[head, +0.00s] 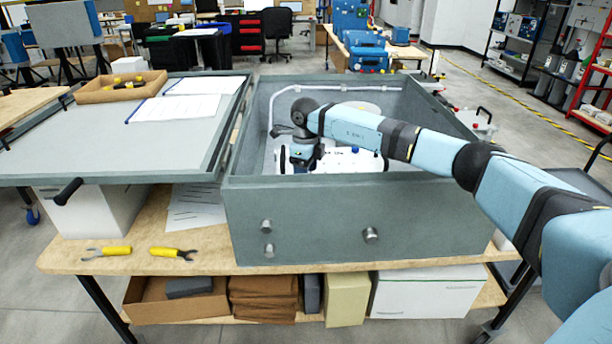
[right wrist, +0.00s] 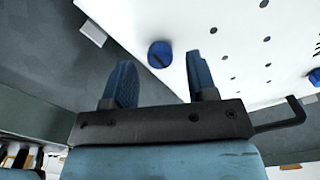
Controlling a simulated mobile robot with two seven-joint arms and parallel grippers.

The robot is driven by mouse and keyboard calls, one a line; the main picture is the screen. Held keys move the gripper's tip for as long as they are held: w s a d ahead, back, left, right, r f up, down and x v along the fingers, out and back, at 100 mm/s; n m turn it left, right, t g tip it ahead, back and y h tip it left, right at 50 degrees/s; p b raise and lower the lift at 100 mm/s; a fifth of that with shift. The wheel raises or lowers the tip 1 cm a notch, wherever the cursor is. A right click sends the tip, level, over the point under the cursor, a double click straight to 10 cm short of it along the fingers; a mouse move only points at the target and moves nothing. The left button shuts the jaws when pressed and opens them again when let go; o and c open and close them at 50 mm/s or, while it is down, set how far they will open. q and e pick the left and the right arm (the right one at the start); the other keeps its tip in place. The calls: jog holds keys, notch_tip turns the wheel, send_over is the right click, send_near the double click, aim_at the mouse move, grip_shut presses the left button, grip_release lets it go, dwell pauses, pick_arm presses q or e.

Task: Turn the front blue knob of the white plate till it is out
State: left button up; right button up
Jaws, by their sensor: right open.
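The white plate (head: 345,161) lies inside the open grey box, partly hidden behind the front wall and my right arm. In the right wrist view the white plate (right wrist: 240,45) has several small dark holes. A blue knob (right wrist: 160,54) with a dark slot sits near its edge, just beyond my right fingertips and between them in the picture. My right gripper (right wrist: 160,80) is open, with nothing between its fingers. A second blue knob (right wrist: 315,77) shows at the right edge. In the head view a blue knob (head: 355,150) shows on the plate. My left gripper is not in view.
The grey box (head: 330,220) has walls around the plate, and its lid (head: 110,150) lies open to the left, with papers and a cardboard tray (head: 118,92) on it. Two yellow-handled tools (head: 172,253) lie on the wooden bench at the front left.

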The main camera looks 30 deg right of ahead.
notch_tip(320, 180, up, 12)
jog(key=shift+b, duration=0.35)
jog(key=shift+s+f, duration=0.1)
jog(key=shift+f, duration=0.1)
